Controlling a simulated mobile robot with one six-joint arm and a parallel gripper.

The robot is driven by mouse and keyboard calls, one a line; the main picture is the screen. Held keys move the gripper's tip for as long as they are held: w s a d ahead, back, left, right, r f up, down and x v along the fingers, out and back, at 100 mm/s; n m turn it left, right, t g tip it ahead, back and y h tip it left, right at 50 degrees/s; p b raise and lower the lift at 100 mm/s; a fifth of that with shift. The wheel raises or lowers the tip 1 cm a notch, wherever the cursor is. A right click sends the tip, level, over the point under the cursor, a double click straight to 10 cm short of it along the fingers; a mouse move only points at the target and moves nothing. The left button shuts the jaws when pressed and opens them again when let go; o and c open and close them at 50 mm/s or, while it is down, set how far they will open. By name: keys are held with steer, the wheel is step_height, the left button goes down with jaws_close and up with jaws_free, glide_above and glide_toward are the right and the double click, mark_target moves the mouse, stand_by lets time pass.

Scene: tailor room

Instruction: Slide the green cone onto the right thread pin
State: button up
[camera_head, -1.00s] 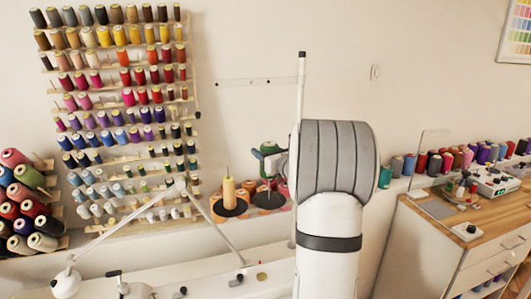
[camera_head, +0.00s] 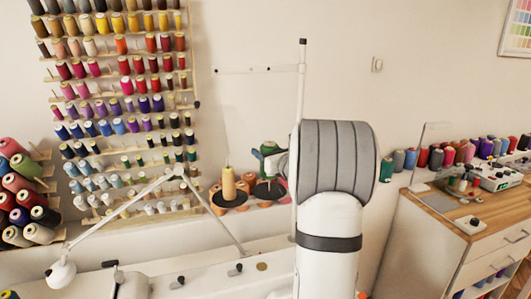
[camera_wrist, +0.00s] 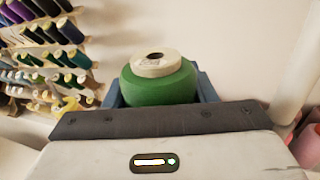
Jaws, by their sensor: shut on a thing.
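The green cone (camera_wrist: 160,84) is held in my gripper (camera_wrist: 160,92). In the wrist view its pale top with a dark centre hole shows between two blue-grey fingers. In the head view the green cone (camera_head: 269,149) is partly hidden by my gripper (camera_head: 278,163). It appears just above the right black disc (camera_head: 268,191) of the thread stand. The right thread pin cannot be made out clearly behind the cone and gripper. A yellow cone (camera_head: 229,184) stands upright on the left black disc (camera_head: 217,201), with a thin pin tip above it.
A wall rack of coloured spools (camera_head: 120,100) is at the left. A slanted white lamp arm (camera_head: 120,208) crosses in front of it. A white upright pole (camera_head: 301,100) rises beside my arm. Orange cones (camera_head: 280,203) stand behind the discs. A wooden-topped cabinet (camera_head: 465,218) is at the right.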

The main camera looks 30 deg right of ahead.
steer(key=shift+f+b, duration=2.4)
steer(key=shift+f, duration=0.15)
steer(key=o, duration=1.2)
steer(key=shift+o, duration=0.2)
steer(key=s, duration=0.7)
steer(key=shift+s, duration=0.4)
steer(key=shift+s, duration=0.1)
